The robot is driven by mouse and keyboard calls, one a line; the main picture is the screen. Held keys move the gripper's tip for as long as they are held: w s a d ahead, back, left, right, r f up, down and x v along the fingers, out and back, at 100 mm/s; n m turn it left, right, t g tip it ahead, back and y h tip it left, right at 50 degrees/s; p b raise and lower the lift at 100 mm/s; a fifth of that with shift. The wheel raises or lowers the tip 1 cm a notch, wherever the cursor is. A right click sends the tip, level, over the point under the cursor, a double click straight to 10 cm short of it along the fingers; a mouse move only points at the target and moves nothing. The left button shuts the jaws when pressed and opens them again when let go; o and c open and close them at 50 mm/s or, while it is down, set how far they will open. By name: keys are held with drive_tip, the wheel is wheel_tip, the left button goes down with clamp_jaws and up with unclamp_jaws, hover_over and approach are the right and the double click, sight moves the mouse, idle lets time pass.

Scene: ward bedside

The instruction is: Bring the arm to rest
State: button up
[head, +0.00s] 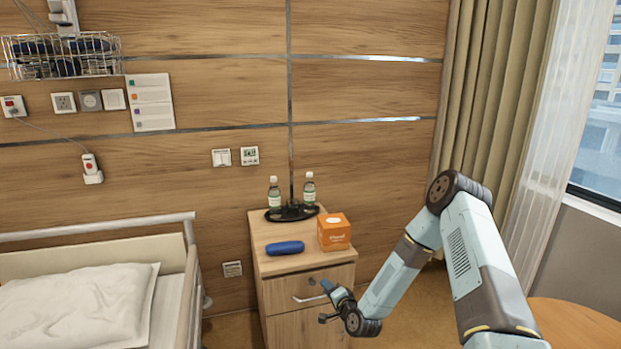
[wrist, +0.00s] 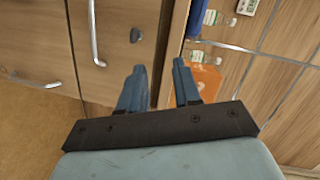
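My arm (head: 480,260) reaches in from the right in the head view, bent at a high elbow, with its forearm sloping down to the left. My gripper (head: 323,301) is in front of the bedside cabinet (head: 310,330), near its drawer handle. In the wrist view my gripper (wrist: 160,72) has its two blue fingers apart with nothing between them, so it is open and empty. Whether a finger touches the cabinet front is hard to tell.
On the cabinet top are a blue case (head: 285,248), an orange box (head: 334,232) and a dark tray (head: 292,213) with two bottles. A bed (head: 185,275) stands left. A round wooden table (head: 575,325) is at lower right. A curtain (head: 495,90) hangs behind my arm.

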drive_tip(key=d+r+n+g+h, duration=0.1)
drive_tip(key=d+r+n+g, duration=0.15)
drive_tip(key=r, duration=0.55)
drive_tip(key=d+r+n+g+h, duration=0.15)
drive_tip(key=r+n, duration=0.25)
drive_tip(key=r, duration=0.4)
drive_tip(key=s+d+r+n+g+h, duration=0.15)
drive_tip(key=s+d+r, duration=0.25)
drive_tip(key=r, duration=0.4)
drive_tip(key=s+d+r+h, duration=0.2)
drive_tip(key=s+d+r, duration=0.2)
drive_tip(key=r, duration=0.5)
drive_tip(key=s+d+r+g+h, duration=0.1)
drive_tip(key=s+d+r, duration=0.1)
drive_tip(key=s+r, duration=0.5)
drive_tip(key=s+d+r+g+h, duration=0.15)
drive_tip(key=s+r, duration=0.25)
drive_tip(key=s, duration=0.5)
drive_tip(key=s+r, duration=0.2)
drive_tip(key=s, duration=0.7)
drive_tip(key=s+d+r+n+y, duration=0.1)
drive_tip(key=s+r, duration=0.1)
drive_tip(key=s, duration=0.7)
drive_tip(key=shift+d+g, duration=0.3)
drive_tip(key=shift+g, duration=0.1)
drive_tip(key=shift+r+y, duration=0.1)
drive_tip(key=shift+y, duration=0.15)
